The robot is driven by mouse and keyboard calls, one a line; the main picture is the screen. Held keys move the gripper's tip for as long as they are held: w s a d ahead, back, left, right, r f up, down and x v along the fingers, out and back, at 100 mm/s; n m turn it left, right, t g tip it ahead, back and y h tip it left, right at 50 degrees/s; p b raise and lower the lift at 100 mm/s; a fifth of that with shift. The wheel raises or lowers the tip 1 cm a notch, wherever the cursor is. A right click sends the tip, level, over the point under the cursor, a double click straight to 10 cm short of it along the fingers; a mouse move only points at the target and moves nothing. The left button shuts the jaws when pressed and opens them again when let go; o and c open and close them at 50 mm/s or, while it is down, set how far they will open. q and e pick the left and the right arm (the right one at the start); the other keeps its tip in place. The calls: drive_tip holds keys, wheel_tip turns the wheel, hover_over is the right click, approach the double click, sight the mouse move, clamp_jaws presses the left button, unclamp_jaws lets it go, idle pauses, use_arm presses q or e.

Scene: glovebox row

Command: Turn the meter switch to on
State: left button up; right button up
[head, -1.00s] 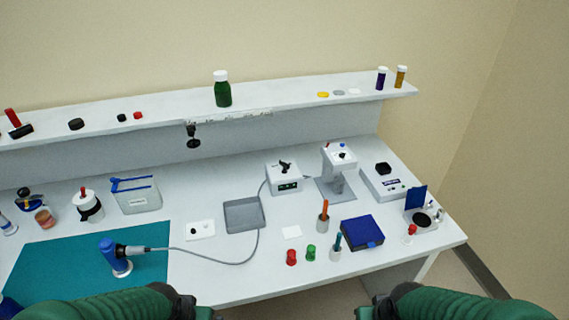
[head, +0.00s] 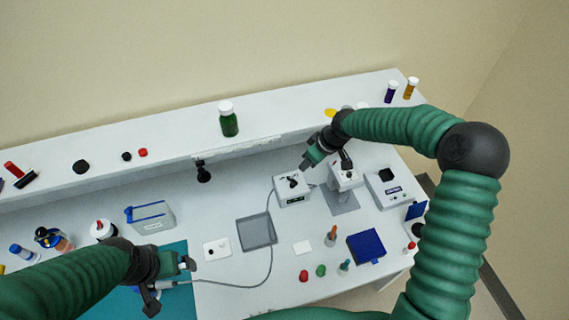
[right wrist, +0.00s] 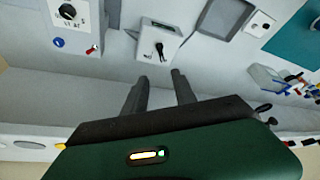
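The meter (head: 291,191) is a white box with a small dark display and a black switch knob (head: 292,181) on its sloped top. In the right wrist view the meter (right wrist: 165,33) lies beyond my fingertips, and its knob (right wrist: 159,50) points at a slant. My right gripper (head: 308,163) is above and just behind the meter, to its right. In the right wrist view its fingers (right wrist: 158,76) are apart with nothing between them, not touching the knob.
A white stand device (head: 346,176) is close to the meter's right, by my right forearm. A grey tray (head: 256,232) is at its front left. A shelf (head: 290,115) with a green bottle (head: 228,119) runs behind. A grey cable (head: 255,285) crosses the bench.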

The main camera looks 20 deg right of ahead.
sight(292, 179)
drive_tip(key=p+x, duration=0.1)
drive_tip(key=x, duration=0.6)
drive_tip(key=p+x, duration=0.2)
drive_tip(key=x, duration=0.5)
drive_tip(key=shift+w+a+f+p, duration=0.1)
drive_tip(key=shift+a+f+p, duration=0.15)
drive_tip(key=shift+p, duration=0.05)
drive_tip(key=shift+a+f, duration=0.1)
drive_tip(key=shift+f, duration=0.35)
drive_tip(key=shift+s, duration=0.2)
drive_tip(key=shift+d, duration=0.25)
drive_tip(key=shift+c, duration=0.2)
drive_tip(key=shift+w+f, duration=0.2)
drive_tip(key=c, duration=0.5)
clamp_jaws()
use_arm(q)
drive_tip(key=v, duration=0.4)
drive_tip(key=shift+w+a, duration=0.1)
drive_tip(key=shift+w, duration=0.05)
use_arm(e)
drive_tip(key=shift+a+r, duration=0.1)
drive_tip(key=shift+a, duration=0.05)
